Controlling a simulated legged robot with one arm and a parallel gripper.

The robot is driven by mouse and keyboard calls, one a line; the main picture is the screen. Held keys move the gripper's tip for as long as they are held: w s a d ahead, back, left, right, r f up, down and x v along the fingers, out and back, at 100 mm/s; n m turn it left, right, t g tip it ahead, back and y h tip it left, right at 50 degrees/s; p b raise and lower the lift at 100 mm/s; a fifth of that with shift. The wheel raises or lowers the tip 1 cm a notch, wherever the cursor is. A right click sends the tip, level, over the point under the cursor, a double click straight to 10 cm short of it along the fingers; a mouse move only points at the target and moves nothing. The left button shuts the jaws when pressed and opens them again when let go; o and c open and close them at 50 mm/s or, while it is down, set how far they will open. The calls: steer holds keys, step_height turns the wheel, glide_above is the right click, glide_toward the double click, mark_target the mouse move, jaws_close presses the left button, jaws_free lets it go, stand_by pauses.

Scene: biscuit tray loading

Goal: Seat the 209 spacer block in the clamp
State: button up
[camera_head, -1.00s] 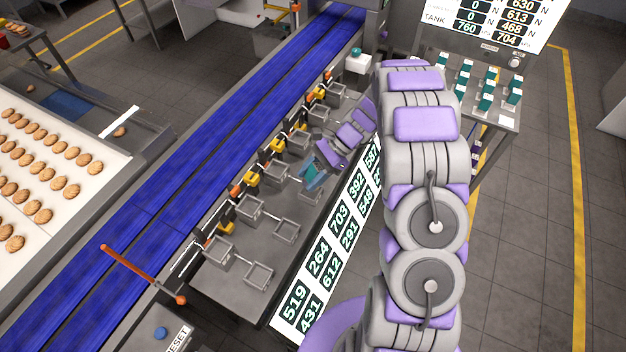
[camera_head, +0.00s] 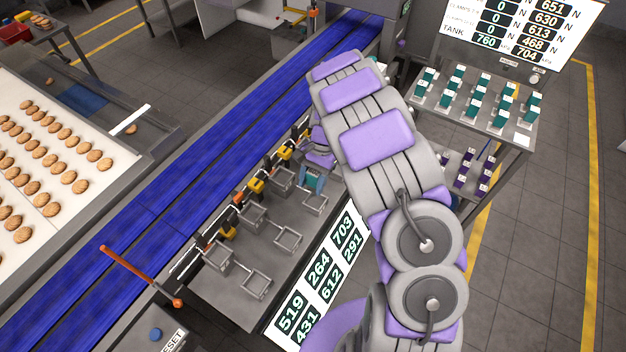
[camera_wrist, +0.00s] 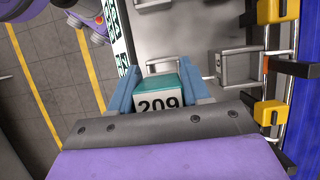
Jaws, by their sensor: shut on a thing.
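The 209 spacer block (camera_wrist: 158,97) has a teal top and a white face marked 209. My gripper (camera_wrist: 160,75) is shut on it, with one blue finger on each side, in the wrist view. In the head view, the block and fingers (camera_head: 313,180) show small, partly behind my arm, over the far part of the grey clamp plate (camera_head: 215,290). Open square clamp pockets stand on the plate. One pocket (camera_head: 313,205) lies just below the block in the head view; I cannot tell whether they touch. Another pocket (camera_wrist: 236,66) shows right of the block in the wrist view.
Orange and yellow clamp parts (camera_wrist: 268,112) line the plate beside the blue conveyor (camera_head: 150,215). A number panel (camera_head: 318,280) edges the plate's other side. A side table (camera_head: 475,100) at the right carries several teal-and-white blocks. Floor at the right is clear.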

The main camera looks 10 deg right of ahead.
mark_target(311, 206)
stand_by(0.3)
step_height(311, 206, down, 2)
steer(key=shift+d, duration=0.15)
steer(key=shift+f, duration=1.95)
steer(key=shift+p, duration=0.35)
stand_by(0.4)
steer(key=shift+f, duration=1.2)
steer(key=o, duration=1.3)
